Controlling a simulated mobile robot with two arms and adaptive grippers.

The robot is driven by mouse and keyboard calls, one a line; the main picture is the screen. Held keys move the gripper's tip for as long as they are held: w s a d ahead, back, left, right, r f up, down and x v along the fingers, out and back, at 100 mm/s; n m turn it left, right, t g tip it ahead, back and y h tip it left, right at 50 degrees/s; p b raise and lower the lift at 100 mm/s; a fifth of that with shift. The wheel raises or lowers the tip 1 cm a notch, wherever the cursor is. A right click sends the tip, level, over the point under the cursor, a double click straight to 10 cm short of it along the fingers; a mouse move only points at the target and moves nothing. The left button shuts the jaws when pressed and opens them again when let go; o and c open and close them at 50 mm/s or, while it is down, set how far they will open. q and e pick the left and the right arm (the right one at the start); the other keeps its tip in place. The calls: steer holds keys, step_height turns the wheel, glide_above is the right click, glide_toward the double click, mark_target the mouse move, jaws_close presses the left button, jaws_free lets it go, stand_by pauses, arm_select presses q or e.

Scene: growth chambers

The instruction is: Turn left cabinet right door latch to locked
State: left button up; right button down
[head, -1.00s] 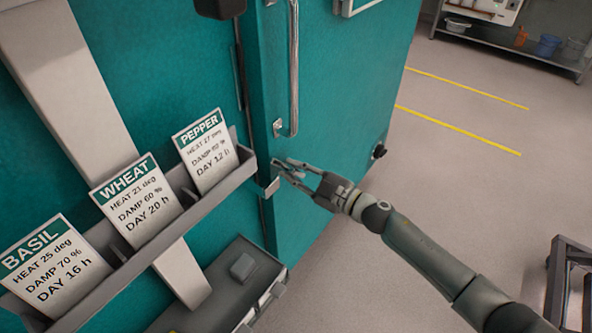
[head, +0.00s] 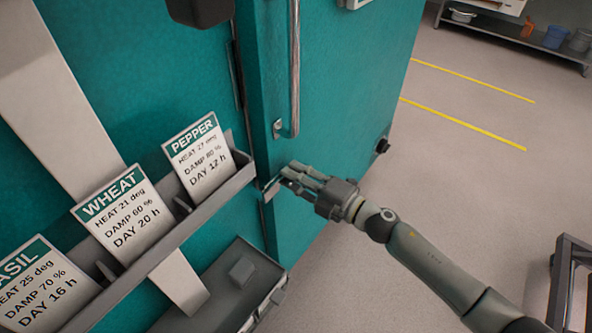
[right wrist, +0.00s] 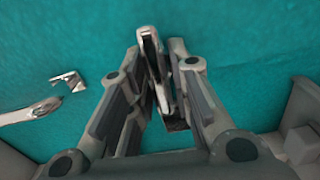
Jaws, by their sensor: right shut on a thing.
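The teal cabinet door (head: 340,90) fills the middle of the head view, with a vertical metal handle (head: 294,70) on it. Below the handle, a small metal latch (head: 270,192) sits at the door's left edge. My right gripper (head: 284,180) is at the latch, its fingers partly covering it. In the right wrist view, the narrow metal latch (right wrist: 152,62) lies between the two fingers of the right gripper (right wrist: 160,85), which is shut on it. The handle's end (right wrist: 45,108) shows at the left there. My left gripper is not in view.
A grey rack with BASIL, WHEAT and PEPPER cards (head: 205,155) is mounted left of the door. A grey box (head: 225,290) is below it. Open floor with yellow lines (head: 470,125) lies to the right. A dark metal frame (head: 570,275) stands at the lower right.

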steer(key=shift+f+n, duration=0.1)
steer(key=shift+n, duration=0.4)
steer(key=c, duration=1.4)
jaws_free()
steer(key=shift+c, duration=0.2)
steer(key=v, duration=1.2)
